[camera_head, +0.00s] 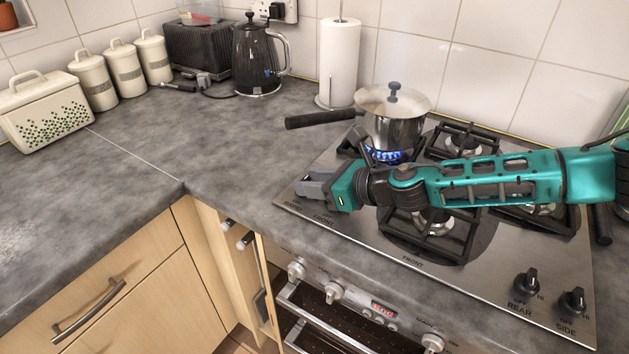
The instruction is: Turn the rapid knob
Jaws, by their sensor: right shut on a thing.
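The hob (375,239) is a steel plate set in the grey worktop. My right arm reaches in from the right across it, and my right gripper (308,188) is at the hob's left front corner. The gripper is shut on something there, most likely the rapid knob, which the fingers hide. Small dark lettering is printed on the steel just in front of the gripper, too small to read surely. A steel pot (391,132) with a lid stands on the back left burner, with blue flame (384,155) lit under it. My left gripper is out of view.
The pot's black handle (320,118) points left over the worktop. Two black knobs, rear (527,282) and side (573,300), stand at the hob's right front. A paper towel roll (338,62) and a kettle (260,60) stand behind. The left worktop is mostly clear.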

